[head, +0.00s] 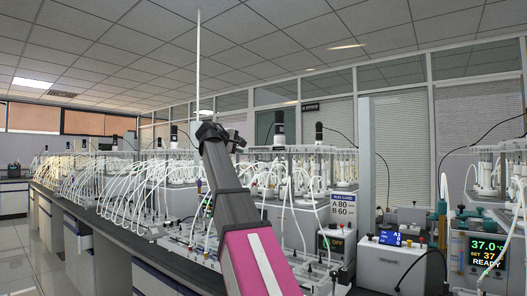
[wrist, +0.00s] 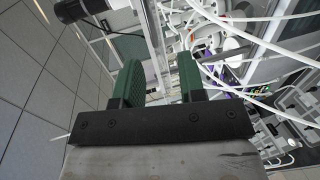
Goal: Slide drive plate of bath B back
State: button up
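My gripper (head: 222,133) is raised at the end of my arm, in front of the baths with bottles and white tubes. In the wrist view its two green fingers (wrist: 160,75) stand apart with nothing clearly between them. Black upright motors (head: 279,128) and (head: 319,133) stand on pale top plates over the baths behind my arm. A black motor (wrist: 82,9) also shows in the wrist view at the upper left, beyond the fingers. I cannot tell which plate is bath B's drive plate; my arm and the tubes hide part of this area.
Many looping white tubes (head: 105,190) crowd the dark bench (head: 120,250). A sign reading A 80, B 60 (head: 343,208) stands above a box marked OFF (head: 334,244). A unit showing 37.0 °C (head: 486,250) is at the right. Tiled floor (head: 25,265) is clear at the left.

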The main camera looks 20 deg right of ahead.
aim_at(255, 149)
jog(key=x, duration=0.3)
jog(key=r+x, duration=0.1)
jog(key=x, duration=0.7)
jog(key=shift+d+r, duration=0.2)
jog(key=shift+s, duration=0.1)
